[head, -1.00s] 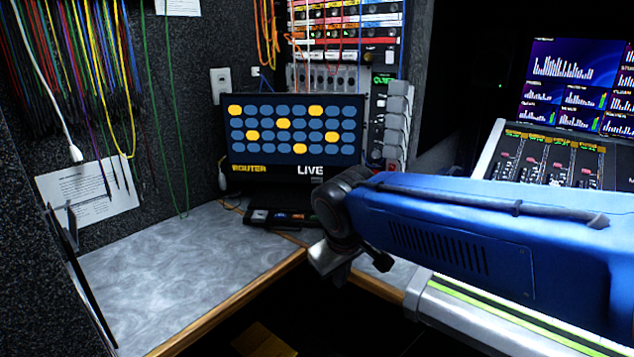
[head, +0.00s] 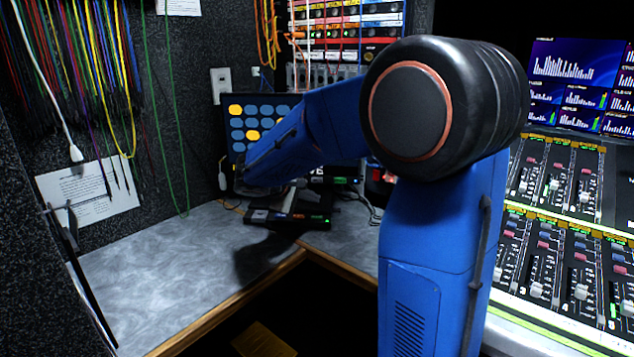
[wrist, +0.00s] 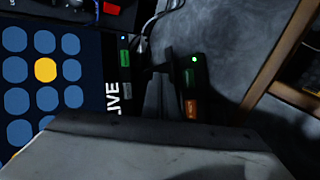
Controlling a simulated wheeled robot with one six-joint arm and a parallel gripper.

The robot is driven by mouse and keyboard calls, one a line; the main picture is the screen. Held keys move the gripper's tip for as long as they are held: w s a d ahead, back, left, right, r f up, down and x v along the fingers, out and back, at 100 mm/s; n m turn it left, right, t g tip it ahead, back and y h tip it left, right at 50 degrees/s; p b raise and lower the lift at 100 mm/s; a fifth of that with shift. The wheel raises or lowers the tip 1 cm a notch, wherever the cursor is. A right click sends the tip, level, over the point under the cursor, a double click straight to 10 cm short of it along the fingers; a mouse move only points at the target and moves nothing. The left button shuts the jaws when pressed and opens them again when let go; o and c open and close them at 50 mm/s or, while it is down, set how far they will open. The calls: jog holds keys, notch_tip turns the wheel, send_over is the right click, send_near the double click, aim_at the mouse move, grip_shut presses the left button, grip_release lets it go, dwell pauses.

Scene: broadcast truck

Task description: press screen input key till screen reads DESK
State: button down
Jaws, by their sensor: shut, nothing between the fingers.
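The router screen (head: 238,125) stands at the back of the desk, with blue and yellow dots. My arm covers much of it in the head view. In the wrist view the screen (wrist: 62,85) is turned sideways and its label reads LIVE. A small green key (wrist: 124,58) sits on the strip by that label. A dark key panel (head: 262,216) lies in front of the screen, with a green key (wrist: 190,77), an orange key (wrist: 190,108) and a lit green lamp. My gripper (wrist: 168,78) is shut and empty, over the gap between screen and panel. Contact cannot be told.
Patch cords (head: 85,80) hang on the left wall, above a paper sheet (head: 90,194). A mixing desk (head: 565,230) with faders fills the right. Cables (head: 355,202) lie right of the panel. The grey desk top (head: 165,260) is clear at the left.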

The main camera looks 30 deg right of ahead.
aim_at(313, 181)
jog(key=shift+w, duration=0.55)
jog(key=shift+w+d, duration=0.85)
jog(key=shift+w, duration=0.35)
jog(key=shift+w+d, duration=0.9)
jog(key=shift+w, duration=0.25)
jog(key=shift+w+d, duration=0.85)
jog(key=shift+w, duration=0.35)
jog(key=shift+w+d, duration=0.1)
jog(key=shift+w+d, duration=0.15)
jog(key=shift+w, duration=0.05)
jog(key=shift+w+d, duration=0.2)
jog(key=shift+w, duration=0.15)
dwell(0.3)
dwell(0.4)
jog(key=shift+s+a, duration=0.5)
jog(key=shift+s, duration=0.15)
